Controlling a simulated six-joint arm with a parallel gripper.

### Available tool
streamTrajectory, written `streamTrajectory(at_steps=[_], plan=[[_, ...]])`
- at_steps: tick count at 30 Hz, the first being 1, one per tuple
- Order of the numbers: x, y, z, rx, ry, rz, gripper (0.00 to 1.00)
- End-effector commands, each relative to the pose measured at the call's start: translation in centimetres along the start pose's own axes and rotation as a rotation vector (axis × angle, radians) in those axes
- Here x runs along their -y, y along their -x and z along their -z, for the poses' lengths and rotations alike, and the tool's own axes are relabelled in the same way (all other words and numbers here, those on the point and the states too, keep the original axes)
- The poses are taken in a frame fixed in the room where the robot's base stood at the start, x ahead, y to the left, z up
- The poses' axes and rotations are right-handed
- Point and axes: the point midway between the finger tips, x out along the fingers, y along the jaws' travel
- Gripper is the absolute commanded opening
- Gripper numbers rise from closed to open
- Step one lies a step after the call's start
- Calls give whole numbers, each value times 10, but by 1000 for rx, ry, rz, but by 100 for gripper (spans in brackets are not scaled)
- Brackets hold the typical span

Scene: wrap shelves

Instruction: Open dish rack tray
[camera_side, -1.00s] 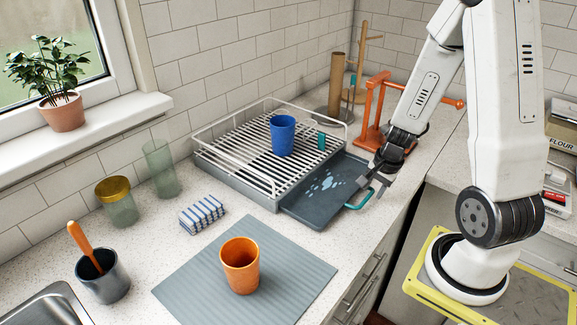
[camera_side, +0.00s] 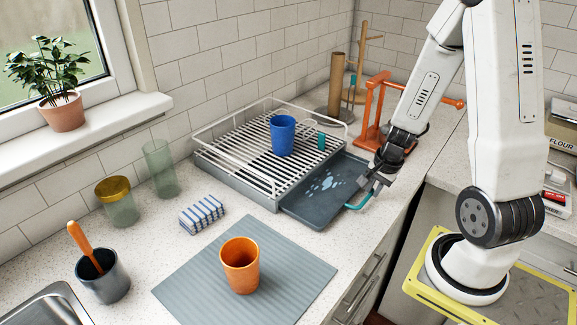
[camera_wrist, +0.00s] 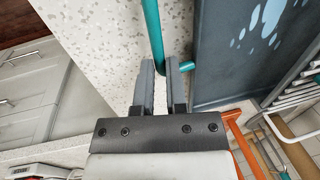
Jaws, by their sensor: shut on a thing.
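The dish rack (camera_side: 240,178) stands against the back wall with a wire rail and white slats. Its dark grey tray (camera_side: 335,204) sticks out from under the rack's right side, with pale wet patches on it. A teal handle (camera_side: 359,203) runs along the tray's outer edge. My gripper (camera_side: 376,181) is shut on the handle near its far end. In the wrist view, the handle (camera_wrist: 153,32) passes between the two fingers of my gripper (camera_wrist: 161,66), and the tray (camera_wrist: 225,50) lies to the right. The fingers hide part of the handle.
A blue cup (camera_side: 283,135) stands on the rack. An orange stand (camera_side: 372,135) is close behind my gripper. An orange cup (camera_side: 240,265) stands on a grey mat (camera_side: 185,287) in front.

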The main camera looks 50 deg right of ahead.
Motion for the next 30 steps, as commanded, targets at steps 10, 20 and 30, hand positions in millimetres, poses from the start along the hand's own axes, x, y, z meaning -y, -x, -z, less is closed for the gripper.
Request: streamTrajectory(at_steps=[10, 20, 30], plan=[[0, 0, 0, 0, 0, 1, 0], [0, 1, 0, -1, 0, 1, 0], [-24, 6, 1, -1, -3, 2, 0]])
